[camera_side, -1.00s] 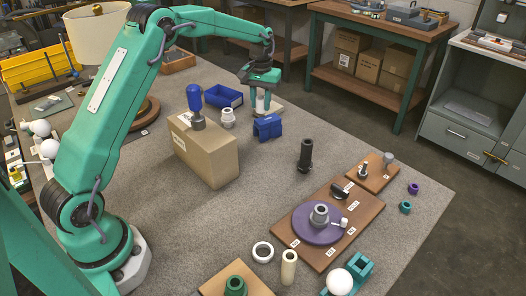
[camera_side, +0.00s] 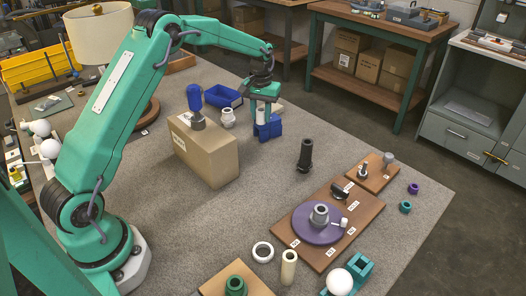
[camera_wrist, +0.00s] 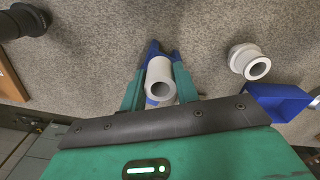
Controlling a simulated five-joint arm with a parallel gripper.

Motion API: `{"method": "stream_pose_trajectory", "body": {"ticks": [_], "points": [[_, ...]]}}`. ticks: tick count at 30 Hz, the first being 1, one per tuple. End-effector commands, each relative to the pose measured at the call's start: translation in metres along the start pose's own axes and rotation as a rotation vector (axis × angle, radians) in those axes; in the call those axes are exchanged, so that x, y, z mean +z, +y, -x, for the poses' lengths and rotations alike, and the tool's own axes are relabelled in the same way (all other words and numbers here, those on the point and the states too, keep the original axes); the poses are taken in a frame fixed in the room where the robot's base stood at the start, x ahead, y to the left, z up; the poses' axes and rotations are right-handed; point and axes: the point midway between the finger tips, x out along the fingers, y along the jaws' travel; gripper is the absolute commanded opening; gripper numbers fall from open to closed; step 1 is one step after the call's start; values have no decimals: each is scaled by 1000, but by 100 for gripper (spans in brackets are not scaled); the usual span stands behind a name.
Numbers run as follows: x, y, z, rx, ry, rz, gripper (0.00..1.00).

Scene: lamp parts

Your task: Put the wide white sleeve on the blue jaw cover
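The white sleeve (camera_wrist: 160,80) is a plain tube between the two green fingers of my gripper (camera_wrist: 160,90) in the wrist view. My gripper, also in the side view (camera_side: 263,108), is shut on it and points down. The blue jaw cover (camera_side: 268,132) sits on the grey mat directly under my gripper; parts of it show behind the sleeve in the wrist view (camera_wrist: 153,48). The sleeve (camera_side: 262,116) is upright, its lower end at the top of the cover. I cannot tell whether they touch.
A cardboard box (camera_side: 208,158) carrying a blue-topped part stands to the left. A white stepped fitting (camera_side: 228,118) and a blue bin (camera_side: 223,96) are close by on the left. A black post (camera_side: 305,156) stands to the right.

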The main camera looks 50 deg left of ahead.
Motion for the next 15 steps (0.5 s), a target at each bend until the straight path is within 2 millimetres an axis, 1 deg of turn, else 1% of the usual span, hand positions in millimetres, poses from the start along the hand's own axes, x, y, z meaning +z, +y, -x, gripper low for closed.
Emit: {"method": "stream_pose_trajectory", "body": {"ticks": [1, 3, 15], "points": [[0, 0, 0, 0, 0, 0, 41], [0, 0, 0, 0, 0, 0, 51], [0, 0, 3, 0, 1, 0, 51]]}}
